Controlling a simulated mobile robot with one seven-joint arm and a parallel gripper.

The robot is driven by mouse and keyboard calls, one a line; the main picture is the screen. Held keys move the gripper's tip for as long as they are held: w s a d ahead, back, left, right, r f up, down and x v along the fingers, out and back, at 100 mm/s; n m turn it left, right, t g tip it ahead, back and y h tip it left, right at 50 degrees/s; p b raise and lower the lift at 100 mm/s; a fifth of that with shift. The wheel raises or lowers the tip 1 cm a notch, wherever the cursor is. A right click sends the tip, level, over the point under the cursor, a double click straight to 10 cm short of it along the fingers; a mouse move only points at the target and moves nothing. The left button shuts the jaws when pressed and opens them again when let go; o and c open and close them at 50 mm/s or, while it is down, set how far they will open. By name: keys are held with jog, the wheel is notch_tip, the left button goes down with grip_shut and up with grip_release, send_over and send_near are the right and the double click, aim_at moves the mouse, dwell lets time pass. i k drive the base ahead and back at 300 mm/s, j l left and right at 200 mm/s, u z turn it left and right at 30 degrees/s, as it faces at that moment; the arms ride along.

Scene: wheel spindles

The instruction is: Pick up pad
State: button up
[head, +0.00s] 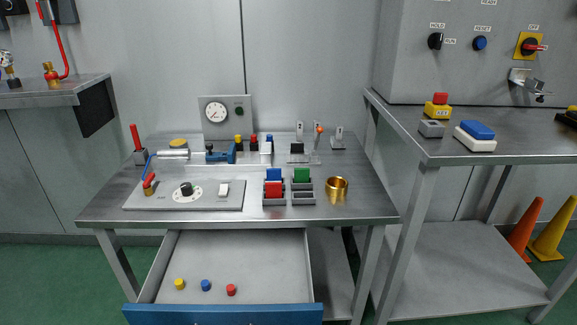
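No thing is clearly marked as the pad. A flat blue block (478,130) that could be the pad rests on a white base (474,143) on the right bench. Its full outline is visible and nothing covers it. A low yellow round piece (179,143) at the back left of the middle bench is also pad-like. My gripper is not in view.
The middle bench (372,205) carries fixtures, coloured blocks and a brass cup (337,189). Its drawer (225,314) stands open.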

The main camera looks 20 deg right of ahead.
aim_at(296, 147)
jog(key=l+z, duration=0.1)
jog(key=z, duration=0.3)
jog(key=l+z, duration=0.1)
jog(key=z, duration=0.7)
jog(key=i+l+z, duration=0.1)
jog(key=z, duration=0.3)
jog(key=i+l, duration=0.2)
jog(key=i, duration=0.2)
jog(key=i+l, duration=0.2)
jog(key=i, duration=0.2)
